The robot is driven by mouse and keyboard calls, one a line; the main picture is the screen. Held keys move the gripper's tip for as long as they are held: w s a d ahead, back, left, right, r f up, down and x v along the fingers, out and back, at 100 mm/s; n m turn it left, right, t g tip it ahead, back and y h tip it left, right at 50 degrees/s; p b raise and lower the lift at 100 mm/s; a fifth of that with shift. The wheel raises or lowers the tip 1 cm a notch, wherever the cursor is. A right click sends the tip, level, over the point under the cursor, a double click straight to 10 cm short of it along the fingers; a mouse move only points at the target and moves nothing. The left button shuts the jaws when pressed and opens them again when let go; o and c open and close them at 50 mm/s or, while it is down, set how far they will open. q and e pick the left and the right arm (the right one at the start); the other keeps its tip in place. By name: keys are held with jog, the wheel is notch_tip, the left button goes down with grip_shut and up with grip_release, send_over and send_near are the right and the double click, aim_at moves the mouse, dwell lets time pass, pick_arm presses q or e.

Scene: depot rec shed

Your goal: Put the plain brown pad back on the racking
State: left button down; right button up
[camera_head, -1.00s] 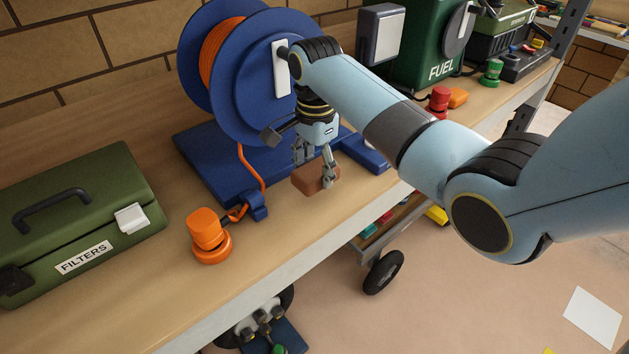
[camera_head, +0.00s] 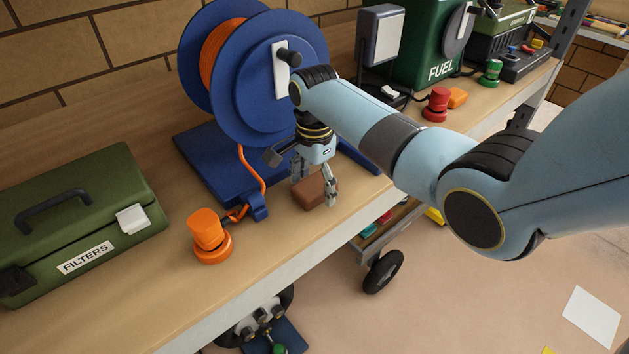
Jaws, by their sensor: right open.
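The plain brown pad (camera_head: 311,191) is a small block. It rests on the wooden top of the racking (camera_head: 264,262), near the front edge and in front of the blue reel's base. My right gripper (camera_head: 315,190) points down over the pad with one finger on either side of it. Its fingers are open; whether one still touches the pad I cannot tell. The fingers hide parts of the pad's sides. My left gripper is not in view.
The blue reel (camera_head: 259,112) with orange cord stands just behind. An orange plug (camera_head: 207,236) and a green FILTERS box (camera_head: 80,222) are at left. A green FUEL can (camera_head: 422,45) and red knob (camera_head: 436,103) are at right. Bare wood lies in front of the plug.

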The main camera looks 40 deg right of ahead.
aim_at(315, 183)
notch_tip(315, 183, up, 12)
dwell(0.5)
dwell(0.3)
